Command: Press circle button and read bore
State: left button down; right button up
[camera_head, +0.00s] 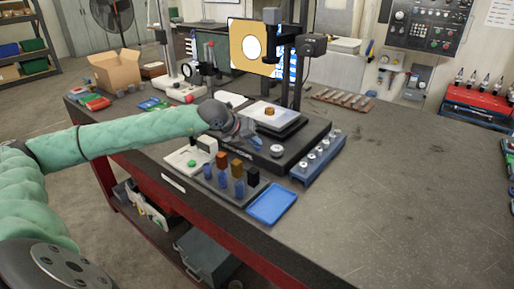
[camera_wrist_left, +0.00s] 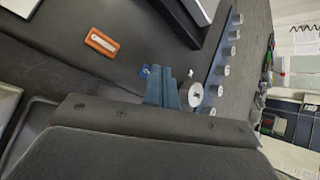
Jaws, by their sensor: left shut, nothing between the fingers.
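The measuring machine has a black base (camera_head: 300,147) with a raised white-topped stage (camera_head: 272,117) and a small brown part (camera_head: 269,111) on it. Behind it a screen (camera_head: 252,42) shows a white circle on orange. My left gripper (camera_head: 258,144) is shut and empty, low over the front of the base, left of a silver round knob (camera_head: 277,151). In the left wrist view its blue fingers (camera_wrist_left: 165,83) are together. Beyond their tips a small blue mark (camera_wrist_left: 145,71) is partly hidden, with an orange plate (camera_wrist_left: 102,42) bearing a white bar nearby. Contact cannot be told.
A blue rack (camera_head: 323,160) of silver pieces lies right of the base. In front stand a holder (camera_head: 256,188) with several coloured blocks and a blue tray (camera_head: 272,204). A white board with a green button (camera_head: 191,162) is at left. The right tabletop (camera_head: 410,190) is clear.

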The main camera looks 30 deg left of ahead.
dwell(0.4)
pick_arm(q)
jog(key=shift+r, duration=0.7)
jog(key=shift+r, duration=2.55)
